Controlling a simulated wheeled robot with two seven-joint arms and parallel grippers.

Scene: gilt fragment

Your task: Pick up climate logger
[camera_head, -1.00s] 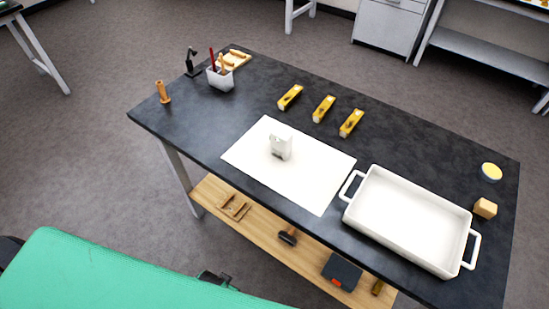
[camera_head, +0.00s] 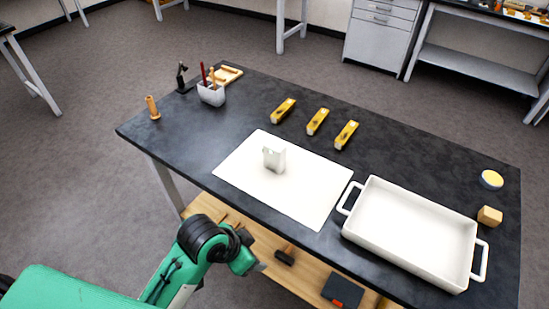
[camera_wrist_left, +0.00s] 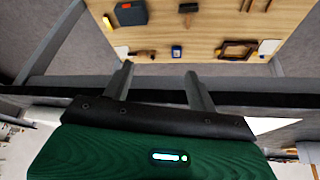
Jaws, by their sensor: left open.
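A small white upright block-like device (camera_head: 274,159), which looks like the climate logger, stands on a white sheet (camera_head: 312,190) on the dark table. My left arm shows at the bottom of the head view, low in front of the table's near edge; its fingertips cannot be made out there. In the left wrist view my left gripper (camera_wrist_left: 160,80) is open, with two grey fingers apart and nothing between them. The device does not show clearly in that view. My right gripper is not in view.
A white handled tray (camera_head: 412,225) stands right of the sheet. Several yellow items (camera_head: 317,121) lie behind it. A white holder with tools (camera_head: 211,94) stands at back left. A wooden lower shelf (camera_wrist_left: 170,25) holds small objects. The table's left front is clear.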

